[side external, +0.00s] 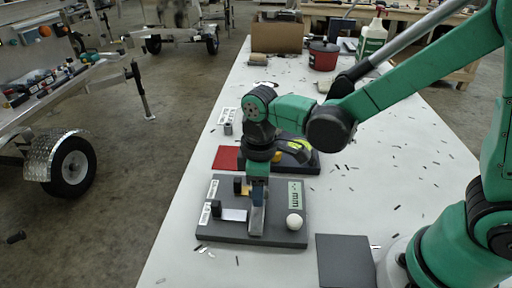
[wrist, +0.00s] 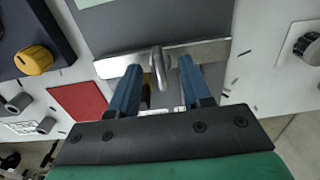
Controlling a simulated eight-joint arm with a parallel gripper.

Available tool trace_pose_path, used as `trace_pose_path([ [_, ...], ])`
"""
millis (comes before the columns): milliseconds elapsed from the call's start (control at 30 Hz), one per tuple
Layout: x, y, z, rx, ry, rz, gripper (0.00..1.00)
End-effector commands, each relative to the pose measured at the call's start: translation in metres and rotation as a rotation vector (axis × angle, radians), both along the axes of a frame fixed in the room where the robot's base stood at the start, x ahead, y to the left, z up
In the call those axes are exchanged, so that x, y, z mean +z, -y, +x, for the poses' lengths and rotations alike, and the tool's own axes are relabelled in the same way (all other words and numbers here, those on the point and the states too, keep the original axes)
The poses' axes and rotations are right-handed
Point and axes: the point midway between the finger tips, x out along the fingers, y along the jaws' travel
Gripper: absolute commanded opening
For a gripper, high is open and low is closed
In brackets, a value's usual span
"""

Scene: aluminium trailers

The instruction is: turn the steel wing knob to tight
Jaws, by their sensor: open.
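The steel wing knob (wrist: 157,66) shows in the wrist view as a narrow upright grey wing on a bright metal strip (wrist: 212,50). My gripper (wrist: 160,68) is open, with one blue finger on each side of the wing. Gaps show between the wing and both fingers. In the side view, my gripper (side external: 258,198) points down over the dark grey board (side external: 275,238), and its fingers hide most of the knob. I cannot read any tight marking.
The board carries a display (side external: 295,193) marked mm, a white ball (side external: 294,222) and black blocks. Behind it are a red square (side external: 226,158) and another dark board with a yellow knob (wrist: 34,60). A dark flat plate (side external: 345,262) lies at the front. Small dark scraps dot the table.

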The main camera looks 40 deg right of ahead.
Motion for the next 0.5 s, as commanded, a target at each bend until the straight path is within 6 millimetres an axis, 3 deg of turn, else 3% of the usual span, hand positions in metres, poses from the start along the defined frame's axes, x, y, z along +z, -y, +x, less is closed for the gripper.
trace_pose_path([
  [133, 0.0002, 0.0001, 0.0001, 0.000, 0.000, 0.000, 0.43],
  [300, 0.0003, 0.0001, 0.0001, 0.000, 0.000, 0.000, 0.00],
  [500, 0.0004, 0.0000, 0.0000, -0.001, 0.000, 0.000, 0.00],
])
